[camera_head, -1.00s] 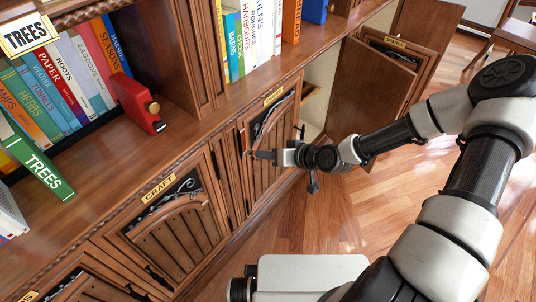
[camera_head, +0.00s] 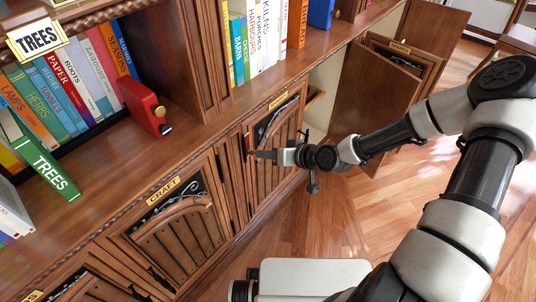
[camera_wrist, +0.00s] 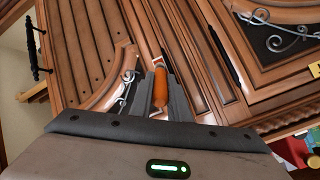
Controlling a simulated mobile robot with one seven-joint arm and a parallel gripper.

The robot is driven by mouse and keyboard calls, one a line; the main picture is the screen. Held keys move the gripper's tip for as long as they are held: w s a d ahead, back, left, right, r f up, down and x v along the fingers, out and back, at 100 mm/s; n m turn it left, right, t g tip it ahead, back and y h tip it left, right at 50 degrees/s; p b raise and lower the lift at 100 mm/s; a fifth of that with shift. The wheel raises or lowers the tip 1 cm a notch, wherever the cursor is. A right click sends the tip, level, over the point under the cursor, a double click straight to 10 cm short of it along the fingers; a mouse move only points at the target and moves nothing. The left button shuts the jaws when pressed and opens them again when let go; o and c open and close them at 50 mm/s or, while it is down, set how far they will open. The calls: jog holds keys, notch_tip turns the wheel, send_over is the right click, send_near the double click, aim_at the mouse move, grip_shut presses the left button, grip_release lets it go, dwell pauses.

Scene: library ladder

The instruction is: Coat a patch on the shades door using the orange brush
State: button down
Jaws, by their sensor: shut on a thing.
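My gripper (camera_head: 273,155) is shut on the orange brush and holds it in front of a wooden cabinet door (camera_head: 270,165) in the middle of the row. In the wrist view the brush's orange handle (camera_wrist: 160,88) sits between the fingers, pointing away toward the woodwork. The brush tip is hidden or too small to make out, and I cannot tell whether it touches the wood. The plate (camera_head: 278,101) above this door is too small to read, so I cannot confirm it is the shades door. No coated patch is discernible.
A CRAFT door (camera_head: 170,235) is shut at the left. A cabinet door (camera_head: 372,95) stands open at the right. Books, a red box-like object (camera_head: 145,105) and a green TREES book (camera_head: 45,165) are on the shelf. Wooden floor (camera_head: 320,225) is open below my arm.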

jog(key=shift+r+p, duration=2.65)
jog(key=shift+r, duration=1.1)
jog(key=shift+f+b, duration=3.4)
jog(key=shift+f, duration=0.95)
jog(key=shift+r, duration=0.1)
jog(key=s+d+p, duration=0.1)
jog(key=s+d, duration=0.2)
jog(key=d, duration=0.1)
jog(key=shift+s+d, duration=0.35)
jog(key=shift+s, duration=0.05)
jog(key=shift+p, duration=0.3)
jog(key=shift+s+d+p, duration=0.35)
jog(key=shift+s+d, duration=0.55)
jog(key=shift+d, duration=0.3)
